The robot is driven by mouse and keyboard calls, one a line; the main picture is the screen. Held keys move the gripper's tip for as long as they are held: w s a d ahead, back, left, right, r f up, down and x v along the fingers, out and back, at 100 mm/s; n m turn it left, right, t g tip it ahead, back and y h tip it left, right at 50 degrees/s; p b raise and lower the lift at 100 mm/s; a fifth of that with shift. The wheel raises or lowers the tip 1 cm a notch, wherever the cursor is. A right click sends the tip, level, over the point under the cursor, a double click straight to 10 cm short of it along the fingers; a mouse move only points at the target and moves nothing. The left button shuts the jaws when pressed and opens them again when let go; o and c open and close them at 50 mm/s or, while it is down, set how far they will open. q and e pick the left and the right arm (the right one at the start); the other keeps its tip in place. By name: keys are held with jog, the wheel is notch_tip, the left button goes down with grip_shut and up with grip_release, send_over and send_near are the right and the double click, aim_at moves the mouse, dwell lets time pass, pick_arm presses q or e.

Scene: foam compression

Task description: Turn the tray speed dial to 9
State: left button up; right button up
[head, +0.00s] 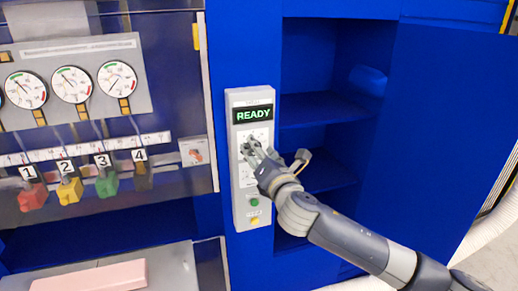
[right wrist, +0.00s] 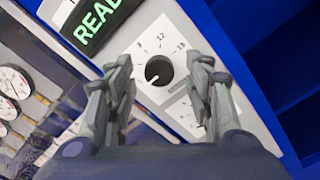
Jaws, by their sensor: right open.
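The control panel (head: 237,205) is a tall grey box on the blue wall, with a lit green READY display (head: 254,115). In the right wrist view a round black dial (right wrist: 159,70) with a small white mark sits on the panel's white face. My left gripper is out of view.
A second scale on the panel is partly hidden by my right finger. A green button (head: 254,202) and a yellow one (head: 254,220) sit lower down. Gauges (head: 72,85) and coloured valves (head: 70,190) are at left, open blue shelves (head: 325,108) at right. A pink foam block (head: 90,277) lies below left.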

jog(key=shift+w+a, duration=0.1)
jog(key=shift+w, duration=0.15)
jog(key=c, duration=1.1)
jog(key=shift+m, duration=0.3)
jog(key=shift+f+m+p, duration=0.1)
jog(key=shift+m+p, duration=0.25)
jog(key=shift+m, duration=8.15)
